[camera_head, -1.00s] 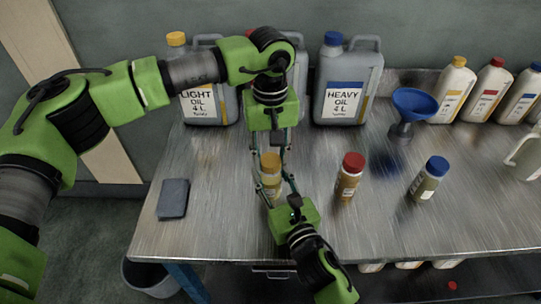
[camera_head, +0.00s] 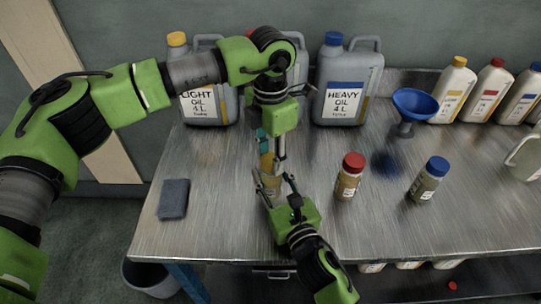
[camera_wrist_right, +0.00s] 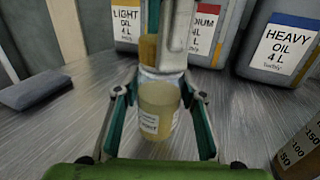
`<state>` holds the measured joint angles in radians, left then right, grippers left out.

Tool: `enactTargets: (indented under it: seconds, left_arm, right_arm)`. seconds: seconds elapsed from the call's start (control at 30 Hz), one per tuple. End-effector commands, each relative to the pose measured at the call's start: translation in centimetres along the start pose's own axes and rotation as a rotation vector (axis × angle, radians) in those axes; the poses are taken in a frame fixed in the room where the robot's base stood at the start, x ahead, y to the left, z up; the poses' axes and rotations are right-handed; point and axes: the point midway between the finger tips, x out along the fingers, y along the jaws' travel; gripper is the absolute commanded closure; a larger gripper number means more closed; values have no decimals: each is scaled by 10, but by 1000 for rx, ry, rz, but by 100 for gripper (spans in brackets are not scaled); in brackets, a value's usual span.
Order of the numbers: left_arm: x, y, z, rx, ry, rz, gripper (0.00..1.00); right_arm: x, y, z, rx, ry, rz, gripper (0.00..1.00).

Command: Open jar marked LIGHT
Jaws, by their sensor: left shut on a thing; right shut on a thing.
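The small jar (camera_head: 271,187) with a yellow cap (camera_head: 267,162) stands upright over the table between my two grippers; its small label is unreadable. My right gripper (camera_head: 271,184) is shut around the jar's body from the front. The right wrist view shows the jar (camera_wrist_right: 157,112) between its fingers, with yellowish oil inside. My left gripper (camera_head: 271,150) points down from above and is shut on the yellow cap. In the right wrist view its finger partly hides the cap (camera_wrist_right: 148,48). I cannot tell whether the cap is separated from the jar's neck.
A red-capped jar (camera_head: 349,177) and a blue-capped jar (camera_head: 429,180) stand to the right. Behind are the LIGHT oil canister (camera_head: 205,108), the HEAVY canister (camera_head: 345,90) and a blue funnel (camera_head: 413,103). The front right tabletop is clear.

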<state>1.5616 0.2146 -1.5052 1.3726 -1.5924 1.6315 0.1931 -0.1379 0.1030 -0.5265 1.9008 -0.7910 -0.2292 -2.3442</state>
Motion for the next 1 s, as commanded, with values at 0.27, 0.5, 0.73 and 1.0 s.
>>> enactTargets:
  seconds: [0.27,0.5,0.73,1.0]
  left_arm:
    - [0,0,0,-549,0,0,93]
    - [-1,0,0,-1027,0,1,93]
    - [-1,0,1,-1487,-1,0,93]
    - [-2,1,1,-1990,-2,-1,93]
  right_arm:
    - [0,0,0,-1,-1,0,100]
    - [0,0,0,-1,-1,0,100]
    - [0,0,0,-1,-1,1,100]
    - [0,0,0,-1,-1,1,100]
